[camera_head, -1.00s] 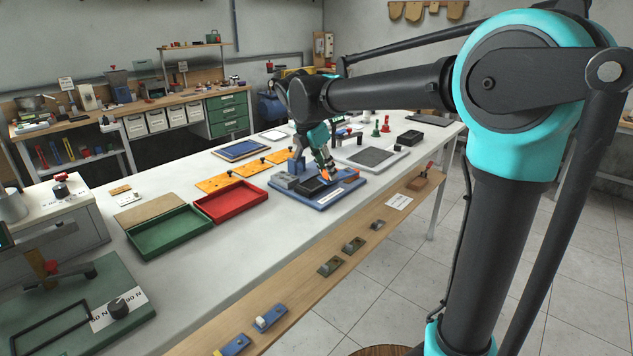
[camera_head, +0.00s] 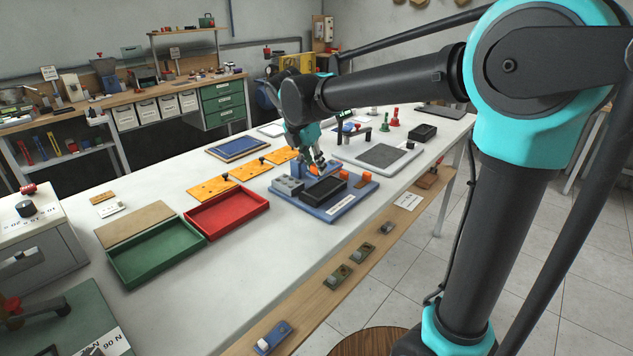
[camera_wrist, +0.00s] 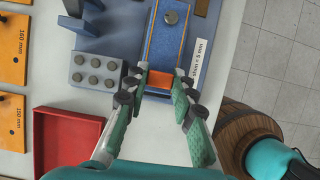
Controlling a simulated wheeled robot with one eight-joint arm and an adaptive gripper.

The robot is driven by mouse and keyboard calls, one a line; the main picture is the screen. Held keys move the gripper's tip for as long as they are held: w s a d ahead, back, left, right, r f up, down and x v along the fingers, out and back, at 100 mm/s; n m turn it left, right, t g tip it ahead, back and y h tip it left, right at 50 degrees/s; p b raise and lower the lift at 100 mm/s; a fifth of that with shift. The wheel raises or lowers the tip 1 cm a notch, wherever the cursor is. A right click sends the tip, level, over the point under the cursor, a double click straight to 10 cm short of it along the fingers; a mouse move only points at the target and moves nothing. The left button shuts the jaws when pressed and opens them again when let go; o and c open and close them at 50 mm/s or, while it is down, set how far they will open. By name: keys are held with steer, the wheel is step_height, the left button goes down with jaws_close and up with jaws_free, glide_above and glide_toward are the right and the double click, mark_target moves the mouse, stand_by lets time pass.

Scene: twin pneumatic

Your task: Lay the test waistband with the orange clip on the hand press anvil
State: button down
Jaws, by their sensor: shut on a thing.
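My gripper (camera_wrist: 163,92) is shut on the orange clip (camera_wrist: 168,78). The clip sits at the near end of a blue strip with orange edges and a round metal button, the test waistband (camera_wrist: 166,50). In the head view my gripper (camera_head: 315,166) is over the back part of the blue hand press base (camera_head: 330,215), by the upright blue press part. A dark tray-like piece (camera_head: 324,191) lies on that base in front of my gripper. Whether the waistband touches anything below, and which surface is the anvil, I cannot tell.
A grey studded block (camera_wrist: 97,72) stands left of the waistband. A red tray (camera_head: 228,213) and a green tray (camera_head: 157,250) lie left of the press. Orange plates (camera_head: 245,170) lie behind. A grey pad (camera_head: 380,155) lies to the right.

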mark_target(313, 175)
steer(key=shift+f, duration=2.85)
steer(key=c, duration=1.3)
jaws_free()
steer(key=shift+f, duration=0.1)
steer(key=shift+o, duration=0.2)
steer(key=v, duration=1.2)
